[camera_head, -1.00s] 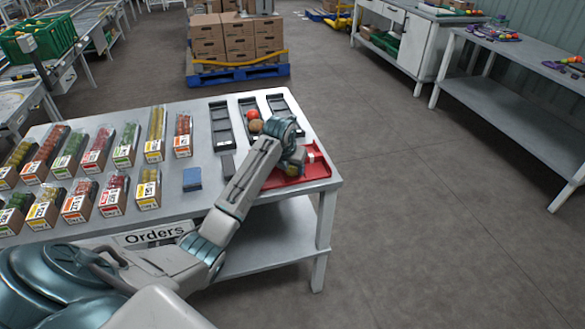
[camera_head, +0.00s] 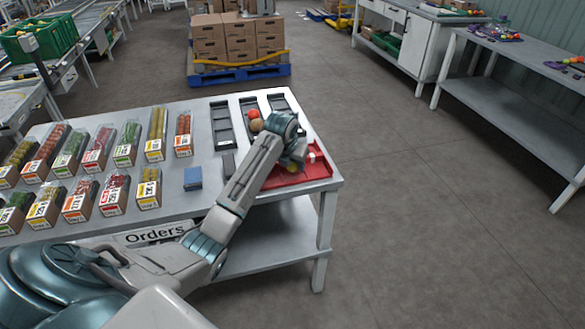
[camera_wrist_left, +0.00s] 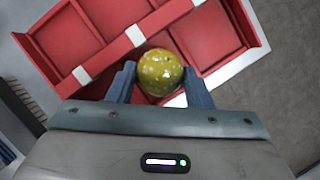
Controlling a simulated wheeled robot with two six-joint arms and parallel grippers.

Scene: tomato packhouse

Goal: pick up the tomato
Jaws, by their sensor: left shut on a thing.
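A yellow-green speckled tomato (camera_wrist_left: 160,72) sits between the two fingers of my left gripper (camera_wrist_left: 160,82) in the left wrist view. The gripper is shut on it, with one finger on each side. Behind it is the red divided tray (camera_wrist_left: 112,57) with pale strips on its dividers. In the head view my left gripper (camera_head: 297,156) is over the red tray (camera_head: 318,170) at the table's right end, and the arm hides much of the tray. I cannot tell how high the tomato is above the tray. My right gripper is in neither view.
Several dark trays (camera_head: 222,124) lie behind, with a red tomato (camera_head: 253,113) and a brownish one (camera_head: 256,125) close to my wrist. Filled packs (camera_head: 113,193) line the table's left. A blue box (camera_head: 192,179) stands near the front edge. Open floor lies right.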

